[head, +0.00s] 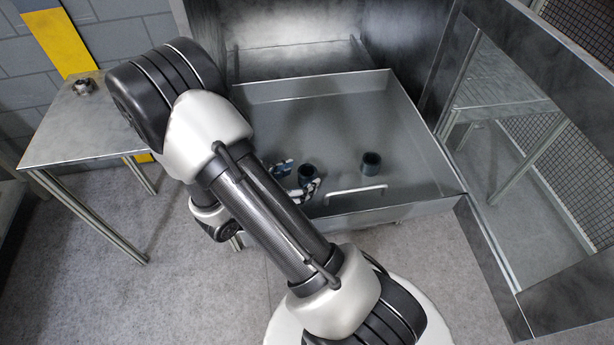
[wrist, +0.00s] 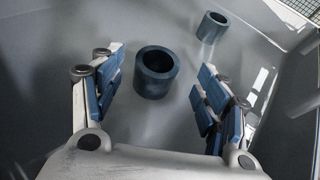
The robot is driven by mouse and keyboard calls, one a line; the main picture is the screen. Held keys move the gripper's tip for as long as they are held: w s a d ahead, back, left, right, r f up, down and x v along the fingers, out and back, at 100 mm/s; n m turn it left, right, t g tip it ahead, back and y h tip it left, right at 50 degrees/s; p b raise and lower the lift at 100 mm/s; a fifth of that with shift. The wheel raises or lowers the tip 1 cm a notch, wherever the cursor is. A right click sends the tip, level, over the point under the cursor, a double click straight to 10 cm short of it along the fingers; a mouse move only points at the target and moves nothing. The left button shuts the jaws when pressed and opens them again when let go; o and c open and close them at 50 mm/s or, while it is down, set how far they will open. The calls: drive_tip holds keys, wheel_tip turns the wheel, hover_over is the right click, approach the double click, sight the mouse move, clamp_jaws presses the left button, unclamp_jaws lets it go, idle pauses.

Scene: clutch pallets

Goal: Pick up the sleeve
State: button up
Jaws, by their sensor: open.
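Two dark blue-grey, hollow, round sleeves stand upright on the floor of a grey metal tray (head: 345,87). The nearer sleeve (head: 307,174) is beside my gripper (head: 297,178) in the head view. In the wrist view this sleeve (wrist: 156,72) lies ahead of and between the two blue-padded fingers of my gripper (wrist: 162,95), nearer the left finger. A gap shows on each side of it. My gripper is open and empty. The other sleeve (head: 371,163) stands to the right, and in the wrist view it (wrist: 212,27) is farther off, at the upper right.
The tray has raised walls and a light handle (head: 355,193) at its front. A grey cabinet (head: 300,45) stands behind it, and a framed panel (head: 510,150) flanks the right. A metal table (head: 85,125) with a small ring-like part (head: 84,87) stands left. The tray's right half is mostly clear.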

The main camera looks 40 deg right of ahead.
sight(312, 171)
drive_tip(key=b+x, duration=0.1)
drive_tip(key=x, duration=0.3)
drive_tip(key=shift+w+d+f, duration=0.15)
drive_tip(key=shift+d+f, duration=0.05)
drive_tip(key=shift+d, duration=0.05)
drive_tip(key=shift+r, duration=0.1)
drive_tip(key=c, duration=1.5)
